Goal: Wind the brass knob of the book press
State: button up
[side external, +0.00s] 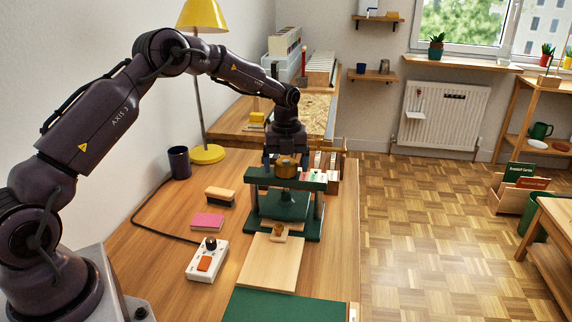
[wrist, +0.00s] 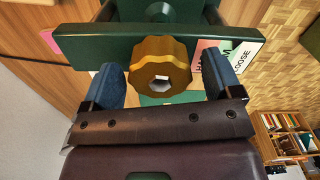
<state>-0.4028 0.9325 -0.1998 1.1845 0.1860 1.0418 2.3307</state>
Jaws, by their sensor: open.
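The book press (side external: 285,222) is dark green and stands on the wooden table, with a crossbar on two posts above its base. Its brass knob (side external: 287,167) sits on top of the crossbar. My gripper (wrist: 162,82) is open, with one blue-padded finger on each side of the knob and gaps showing between pads and knob. In the side view my gripper (side external: 286,158) points down over the knob.
A wooden board (side external: 270,263) with a small block lies in front of the press. A white control box (side external: 207,260), a pink pad (side external: 208,222), a brush (side external: 220,196), a dark cup (side external: 179,162) and a yellow lamp (side external: 207,154) stand to the left. A green mat (side external: 285,306) lies nearest.

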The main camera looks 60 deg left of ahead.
jog(key=shift+f, duration=0.2)
jog(key=shift+c, duration=0.4)
jog(key=c, duration=0.8)
jog(key=shift+c, duration=0.2)
jog(key=shift+n, duration=0.3)
